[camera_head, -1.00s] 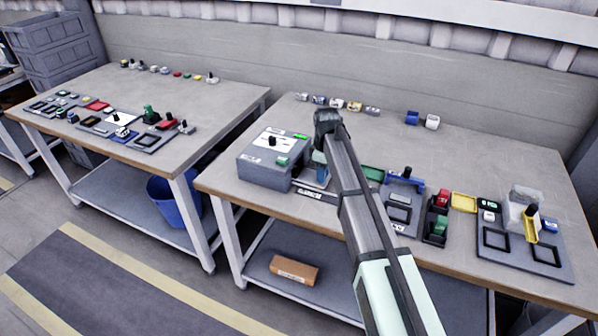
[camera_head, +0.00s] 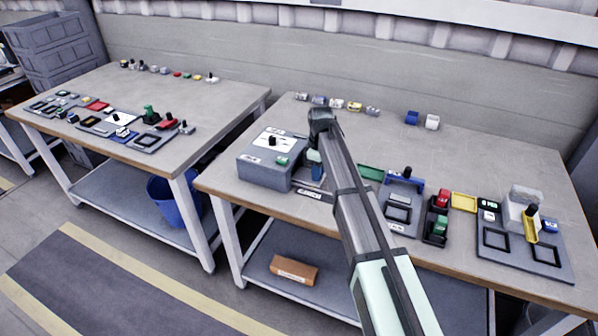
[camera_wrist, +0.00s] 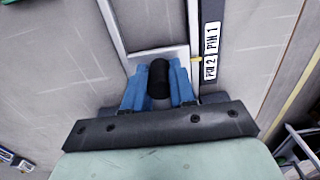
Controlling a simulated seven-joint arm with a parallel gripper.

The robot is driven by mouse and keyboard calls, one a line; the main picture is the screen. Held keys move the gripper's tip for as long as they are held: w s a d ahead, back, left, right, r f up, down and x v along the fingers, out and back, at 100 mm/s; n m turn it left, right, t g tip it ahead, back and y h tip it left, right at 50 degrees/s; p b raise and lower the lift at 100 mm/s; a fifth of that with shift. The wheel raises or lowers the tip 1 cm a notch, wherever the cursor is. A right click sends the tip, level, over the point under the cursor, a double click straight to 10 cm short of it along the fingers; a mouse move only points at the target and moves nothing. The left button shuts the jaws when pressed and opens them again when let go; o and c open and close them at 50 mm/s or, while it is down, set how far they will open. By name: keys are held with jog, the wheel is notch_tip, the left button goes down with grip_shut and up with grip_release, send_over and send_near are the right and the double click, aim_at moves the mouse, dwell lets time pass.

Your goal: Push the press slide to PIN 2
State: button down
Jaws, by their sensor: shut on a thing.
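My gripper (camera_wrist: 159,90) is shut on the black knob (camera_wrist: 159,76) of the press slide, with a blue finger on each side. The slide's pale plate (camera_wrist: 178,54) shows behind the knob, between light rails. To the right of the rails are the labels PIN 1 (camera_wrist: 211,37) and PIN 2 (camera_wrist: 209,68). A small yellow mark (camera_wrist: 197,60) at the slide's right edge is beside the upper part of the PIN 2 label. In the head view my gripper (camera_head: 316,170) is low beside the grey box, and the knob is hidden.
The grey box (camera_head: 262,175) stands just left of my gripper. To the right are a blue bridge-shaped part (camera_head: 405,180), red and green blocks in a dark holder, and a grey tray (camera_head: 520,262). Small parts line the table's back. The table's middle back is clear.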

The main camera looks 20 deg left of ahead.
jog(key=shift+a, duration=1.3)
jog(key=c, duration=0.8)
grip_release()
jog(key=shift+c, duration=0.2)
jog(key=shift+r, duration=0.15)
notch_tip(320, 180, up, 7)
